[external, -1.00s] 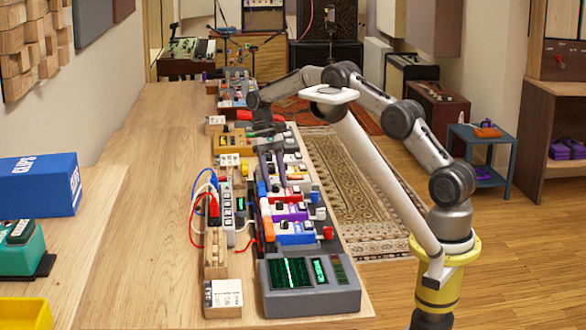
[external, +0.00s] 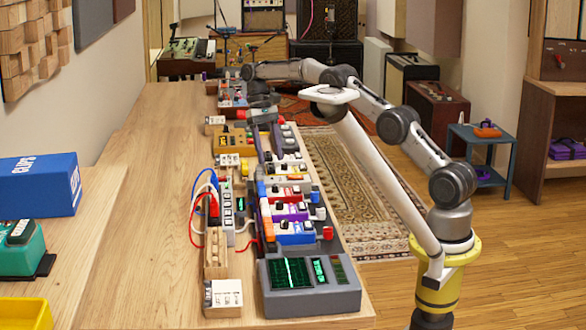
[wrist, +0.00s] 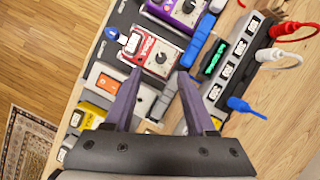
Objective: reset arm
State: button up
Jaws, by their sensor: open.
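My gripper (external: 268,147) hangs over the row of effect pedals on the wooden bench in the external view, fingers pointing down. In the wrist view my gripper (wrist: 158,88) shows two dark purple-grey fingers spread apart, with nothing held between them. A red pedal (wrist: 150,52) lies below and just beyond the fingertips. A purple pedal (wrist: 180,14) is past it. I cannot tell the exact height of the fingertips above the pedals.
A grey device with green screens (external: 308,285) sits at the bench's near end. Red and white cables (external: 203,205) plug into a strip beside the pedals. A blue box (external: 38,186), green pedal (external: 20,246) and yellow bin (external: 22,313) are at left. The bench's left side (external: 140,220) is clear.

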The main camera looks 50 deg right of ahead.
jog(key=shift+r, duration=0.1)
jog(key=s+a+r+t, duration=0.15)
jog(key=s+r, duration=0.25)
jog(key=r, duration=0.6)
jog(key=s+r+t, duration=0.2)
jog(key=s+r, duration=0.1)
jog(key=r, duration=0.6)
jog(key=s+r+n+t, duration=0.1)
jog(key=s+r, duration=0.2)
jog(key=s, duration=0.4)
jog(key=s+r+t, duration=0.2)
jog(key=s+r, duration=0.2)
jog(key=s, duration=0.3)
jog(key=s+f+n+t+h, duration=0.1)
jog(key=s+f, duration=0.1)
jog(key=s, duration=0.7)
jog(key=s+f+n+t, duration=0.2)
jog(key=s+f, duration=0.5)
jog(key=f, duration=0.5)
jog(key=shift+s+d+h, duration=0.2)
jog(key=shift+h, duration=0.1)
